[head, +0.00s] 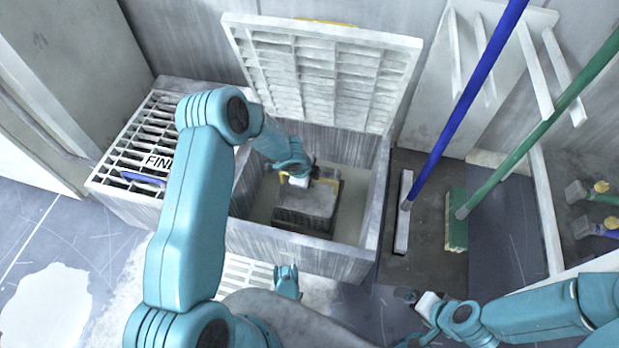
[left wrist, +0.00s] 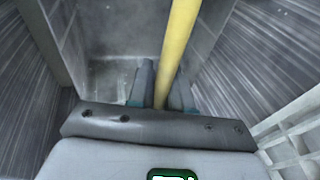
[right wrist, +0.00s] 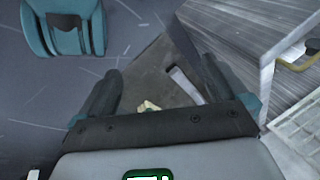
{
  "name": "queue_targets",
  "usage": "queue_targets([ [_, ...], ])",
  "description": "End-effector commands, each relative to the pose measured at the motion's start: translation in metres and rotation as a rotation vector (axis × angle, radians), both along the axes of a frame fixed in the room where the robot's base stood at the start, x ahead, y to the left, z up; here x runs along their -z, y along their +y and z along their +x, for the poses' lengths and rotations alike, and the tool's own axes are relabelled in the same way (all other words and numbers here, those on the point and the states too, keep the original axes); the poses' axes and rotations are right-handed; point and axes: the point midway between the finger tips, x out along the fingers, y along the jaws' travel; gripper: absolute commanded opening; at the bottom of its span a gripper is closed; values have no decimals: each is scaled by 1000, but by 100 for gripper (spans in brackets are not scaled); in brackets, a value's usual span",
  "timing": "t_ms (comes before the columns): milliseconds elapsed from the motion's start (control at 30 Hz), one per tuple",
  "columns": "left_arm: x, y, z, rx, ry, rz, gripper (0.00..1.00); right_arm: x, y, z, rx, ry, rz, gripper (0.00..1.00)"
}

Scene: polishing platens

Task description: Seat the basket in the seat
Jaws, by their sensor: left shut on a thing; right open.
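The basket (head: 305,206) is a grey box with slotted dark sides, inside an open rectangular pit (head: 373,205). My left gripper (head: 312,180) reaches down into the pit and is shut on the basket's yellow handle. In the left wrist view the yellow handle (left wrist: 178,45) runs between the two fingers (left wrist: 160,85). The basket looks upright. Its underside and the seat below it are hidden, so I cannot tell whether it touches the bottom. My right gripper (right wrist: 158,88) is open and empty, away from the basket, over the floor.
A slatted lid (head: 325,75) stands raised behind the pit. A slatted grate with a label (head: 150,140) lies left of it. Blue-handled (head: 460,110) and green-handled (head: 540,140) tools lean on the right.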

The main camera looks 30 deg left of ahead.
Motion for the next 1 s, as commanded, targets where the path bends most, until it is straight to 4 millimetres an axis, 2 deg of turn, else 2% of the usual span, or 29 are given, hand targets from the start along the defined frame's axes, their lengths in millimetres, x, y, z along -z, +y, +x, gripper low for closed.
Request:
queue_targets([
  [833,19,0,1,0,-2,0,0,17,-2,12,5,-41,-8,100],
  [867,18,0,1,0,-2,0,26,16,-2,12,5,-41,-8,100],
  [900,18,0,1,0,-2,0,39,15,-2,12,5,-41,-8,100],
  [933,18,0,1,0,-2,0,48,15,-2,12,5,-41,-8,100],
  [1000,18,0,1,0,-2,0,49,15,-2,12,5,-41,-8,100],
])
